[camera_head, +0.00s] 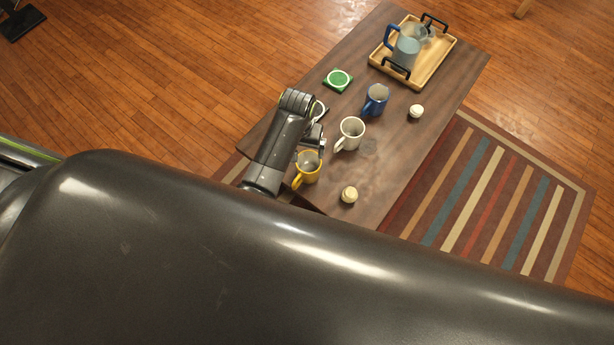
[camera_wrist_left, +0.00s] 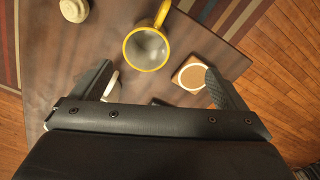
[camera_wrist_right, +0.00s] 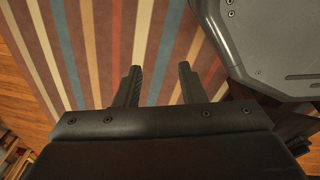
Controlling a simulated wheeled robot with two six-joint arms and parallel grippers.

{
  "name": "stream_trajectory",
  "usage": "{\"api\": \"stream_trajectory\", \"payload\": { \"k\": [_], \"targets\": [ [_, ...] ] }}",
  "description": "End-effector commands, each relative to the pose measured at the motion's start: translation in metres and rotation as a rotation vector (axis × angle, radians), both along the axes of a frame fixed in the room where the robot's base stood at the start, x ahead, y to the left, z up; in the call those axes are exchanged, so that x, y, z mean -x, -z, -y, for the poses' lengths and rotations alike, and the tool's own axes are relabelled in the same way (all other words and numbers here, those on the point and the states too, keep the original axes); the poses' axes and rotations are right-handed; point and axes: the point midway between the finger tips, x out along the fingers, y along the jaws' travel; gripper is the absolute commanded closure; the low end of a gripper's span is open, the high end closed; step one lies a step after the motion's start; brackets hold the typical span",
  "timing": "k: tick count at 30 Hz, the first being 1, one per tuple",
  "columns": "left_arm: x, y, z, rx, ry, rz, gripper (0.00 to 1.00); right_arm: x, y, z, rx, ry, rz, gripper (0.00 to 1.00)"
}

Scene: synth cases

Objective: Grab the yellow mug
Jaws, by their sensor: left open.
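The yellow mug (camera_head: 308,168) stands upright near the near end of the wooden table in the head view, its handle towards the lower left. In the left wrist view the yellow mug (camera_wrist_left: 146,48) stands ahead of the fingertips, roughly between their lines, with its handle pointing up. My left gripper (camera_head: 312,140) is above the table beside the mug.
A white mug (camera_head: 350,133) and a blue mug (camera_head: 375,99) stand farther along the table (camera_head: 440,88). A tan coaster (camera_wrist_left: 190,76) lies near the yellow mug. Cream round items (camera_head: 349,194) (camera_head: 416,111), a green coaster (camera_head: 338,80) and a tray (camera_head: 436,72) with a pitcher (camera_head: 405,50) are also there.

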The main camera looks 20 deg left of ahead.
Motion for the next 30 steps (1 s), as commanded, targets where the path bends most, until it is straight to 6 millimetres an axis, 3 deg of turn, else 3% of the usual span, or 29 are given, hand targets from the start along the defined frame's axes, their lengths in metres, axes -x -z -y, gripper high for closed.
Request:
{"api": "stream_trajectory", "payload": {
  "k": [1, 6, 9, 17, 24, 30],
  "targets": [
    [-0.007, -0.008, 0.007, 0.006, -0.006, 0.003, 0.06, 0.002, 0.013, 0.001, 0.001, 0.000, -0.002, 0.64],
    [-0.013, -0.040, 0.016, 0.010, -0.022, -0.015, 0.06, 0.010, 0.022, 0.004, 0.004, 0.002, -0.013, 0.64],
    [-0.013, -0.041, 0.017, 0.009, -0.025, -0.023, 0.06, 0.015, 0.024, 0.007, 0.008, 0.002, -0.020, 0.64],
    [-0.012, 0.009, 0.017, 0.008, -0.025, -0.029, 0.06, 0.016, 0.034, 0.011, 0.013, 0.001, -0.025, 0.64],
    [-0.012, 0.057, 0.017, 0.009, -0.024, -0.027, 0.06, -0.001, 0.040, 0.011, 0.014, 0.000, -0.012, 0.64],
    [-0.012, 0.074, 0.018, 0.009, -0.025, -0.024, 0.06, -0.008, 0.041, 0.009, 0.011, 0.000, -0.008, 0.64]
  ]
}}
